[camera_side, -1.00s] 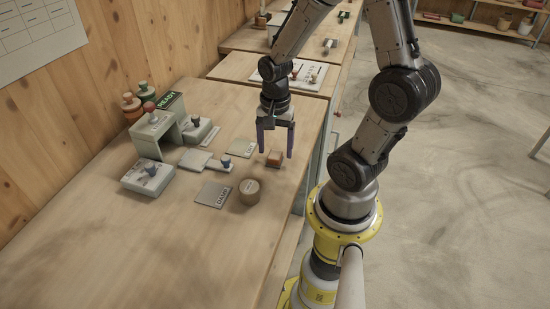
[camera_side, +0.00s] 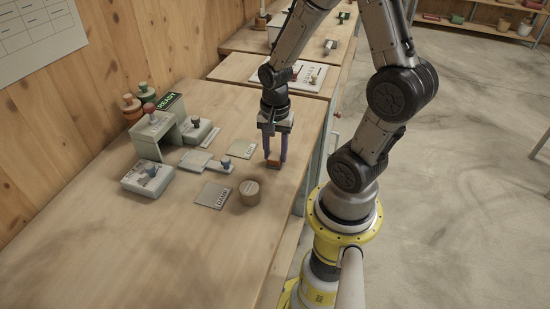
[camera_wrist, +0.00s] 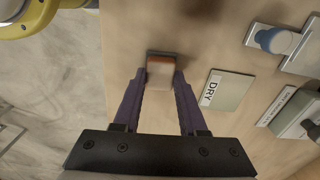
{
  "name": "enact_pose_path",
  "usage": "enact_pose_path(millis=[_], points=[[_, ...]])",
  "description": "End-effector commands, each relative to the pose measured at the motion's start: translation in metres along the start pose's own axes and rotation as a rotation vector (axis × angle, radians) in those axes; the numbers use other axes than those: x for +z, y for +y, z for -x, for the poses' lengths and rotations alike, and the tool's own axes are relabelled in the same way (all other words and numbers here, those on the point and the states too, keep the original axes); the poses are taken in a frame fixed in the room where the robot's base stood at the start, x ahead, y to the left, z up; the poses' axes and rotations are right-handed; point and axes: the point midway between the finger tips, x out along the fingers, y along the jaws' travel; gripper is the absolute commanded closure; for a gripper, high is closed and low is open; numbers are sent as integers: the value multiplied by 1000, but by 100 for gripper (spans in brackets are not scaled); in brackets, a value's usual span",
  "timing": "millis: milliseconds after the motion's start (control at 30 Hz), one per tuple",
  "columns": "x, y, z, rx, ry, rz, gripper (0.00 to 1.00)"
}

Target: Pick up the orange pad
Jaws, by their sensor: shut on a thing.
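The orange pad (camera_side: 273,165) is a small block with an orange-brown face near the right edge of the wooden table. It also shows in the wrist view (camera_wrist: 161,66), with an orange upper side, a paler front face and a dark back edge. My gripper (camera_side: 275,158) points down over it, and its purple fingers are shut on the pad's two sides. In the wrist view the fingertips (camera_wrist: 161,76) touch the pad left and right. I cannot tell whether the pad is clear of the table.
A DRY plate (camera_wrist: 229,90) lies close beside the pad. A round wooden block (camera_side: 249,192) and another labelled plate (camera_side: 213,195) lie nearer the camera. A sliding plate with a blue knob (camera_side: 226,163), a grey arch (camera_side: 155,137) and boxes stand to the left. The near table is clear.

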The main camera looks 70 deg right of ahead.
Motion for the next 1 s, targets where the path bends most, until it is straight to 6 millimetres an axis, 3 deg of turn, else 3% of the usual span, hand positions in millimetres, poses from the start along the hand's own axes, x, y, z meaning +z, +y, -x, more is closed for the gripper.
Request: enact_pose_path(millis=[267,467,767,1000], points=[[0,-1,6,-3,2,0,100],[-1,-1,30,-6,4,0,100],[26,43,94,-12,7,0,100],[53,86,114,-6,4,0,100]])
